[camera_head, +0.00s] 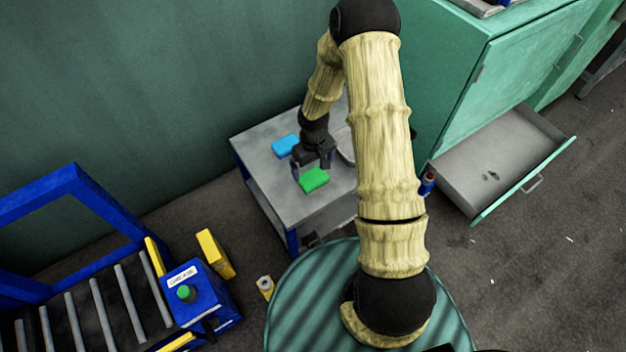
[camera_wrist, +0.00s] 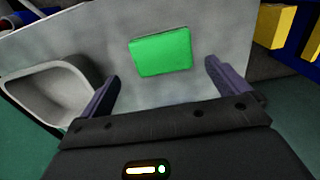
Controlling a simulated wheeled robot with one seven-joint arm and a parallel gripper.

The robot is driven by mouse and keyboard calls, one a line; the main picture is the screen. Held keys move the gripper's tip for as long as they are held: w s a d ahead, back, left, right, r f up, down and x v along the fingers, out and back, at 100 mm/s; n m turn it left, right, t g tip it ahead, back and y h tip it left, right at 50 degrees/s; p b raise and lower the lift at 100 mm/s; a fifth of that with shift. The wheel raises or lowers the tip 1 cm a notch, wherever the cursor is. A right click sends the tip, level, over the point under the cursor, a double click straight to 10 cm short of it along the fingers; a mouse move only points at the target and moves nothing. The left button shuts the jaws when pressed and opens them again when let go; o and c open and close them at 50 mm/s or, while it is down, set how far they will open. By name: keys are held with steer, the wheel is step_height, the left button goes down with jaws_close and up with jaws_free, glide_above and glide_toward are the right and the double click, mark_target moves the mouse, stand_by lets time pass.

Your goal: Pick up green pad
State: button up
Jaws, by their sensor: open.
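The green pad (camera_head: 313,179) lies flat on the grey table (camera_head: 262,158), near its front edge. In the wrist view the green pad (camera_wrist: 161,52) lies ahead of the fingertips, between the lines of the two fingers. My gripper (camera_head: 312,170) is above the table, close to the pad. The wrist view shows my gripper (camera_wrist: 162,78) open, with its two dark fingers wide apart and nothing between them. The pad looks clear of both fingers; the exact height of the gripper above it cannot be told.
A blue pad (camera_head: 285,146) lies behind the gripper on the table. A grey tray (camera_wrist: 48,92) is beside the green pad. An open drawer (camera_head: 500,165) juts from the green cabinet at right. A blue control box (camera_head: 205,298) and roller conveyor (camera_head: 88,310) stand at lower left.

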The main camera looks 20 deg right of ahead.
mark_target(312, 176)
steer(key=f+b, duration=0.2)
steer(key=f, duration=0.3)
steer(key=shift+a+f, duration=0.15)
steer(key=shift+a, duration=0.05)
steer(key=shift+c, duration=0.2)
steer(key=c, duration=0.9)
steer(key=shift+r, duration=0.2)
step_height(312, 176, up, 10)
steer(key=p, duration=0.3)
steer(key=shift+s+f, duration=0.1)
